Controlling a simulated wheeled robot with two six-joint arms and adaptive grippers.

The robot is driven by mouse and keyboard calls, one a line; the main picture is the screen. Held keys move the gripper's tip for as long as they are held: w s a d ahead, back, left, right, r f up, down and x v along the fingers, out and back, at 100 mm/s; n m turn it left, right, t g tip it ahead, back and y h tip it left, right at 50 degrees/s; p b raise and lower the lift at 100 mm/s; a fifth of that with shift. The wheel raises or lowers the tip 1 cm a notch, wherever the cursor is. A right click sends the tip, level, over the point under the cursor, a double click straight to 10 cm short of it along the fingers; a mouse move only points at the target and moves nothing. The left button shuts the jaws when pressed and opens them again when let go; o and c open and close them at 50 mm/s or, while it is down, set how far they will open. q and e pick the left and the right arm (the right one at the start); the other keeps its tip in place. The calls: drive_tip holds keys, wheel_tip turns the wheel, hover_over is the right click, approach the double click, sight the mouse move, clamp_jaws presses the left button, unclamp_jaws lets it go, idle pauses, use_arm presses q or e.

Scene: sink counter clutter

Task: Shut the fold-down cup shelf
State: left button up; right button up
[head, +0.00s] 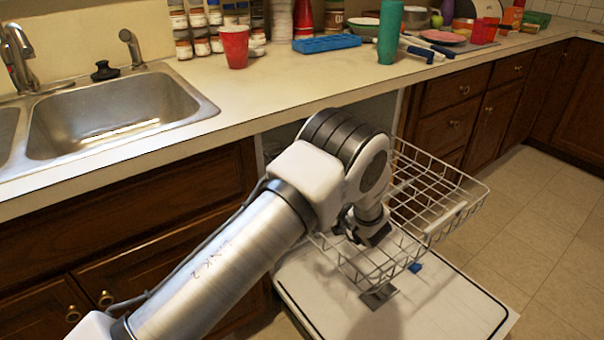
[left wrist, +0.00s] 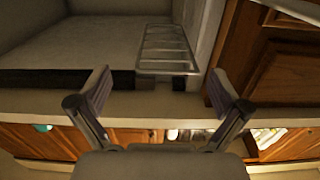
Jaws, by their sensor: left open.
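A small wire shelf (left wrist: 167,50) shows in the left wrist view, just ahead of and between the fingers, beside a pale wall. I take it to be the cup shelf; its tilt is hard to judge. In the head view a white wire rack (head: 437,205) extends over the open dishwasher door (head: 440,310), and I cannot pick out the cup shelf there. My left gripper (head: 368,230) is at the rack's near left side, partly hidden by my arm. In the left wrist view its two fingers (left wrist: 162,92) are spread apart with nothing between them. My right gripper is out of view.
The counter edge (head: 300,112) runs above the dishwasher opening. A sink (head: 110,110) is at left. A red cup (head: 234,46), a blue tray (head: 327,43) and a green tumbler (head: 389,32) stand on the counter. The tiled floor (head: 540,215) at right is clear.

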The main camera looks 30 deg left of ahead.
use_arm(q)
drive_tip(key=x, duration=0.6)
drive_tip(key=shift+s+a+r+b, duration=0.1)
drive_tip(key=shift+a+r+b, duration=0.15)
drive_tip(key=shift+a, duration=0.2)
drive_tip(key=shift+a+r, duration=0.1)
drive_tip(key=shift+a, duration=0.3)
drive_tip(key=shift+c, duration=0.4)
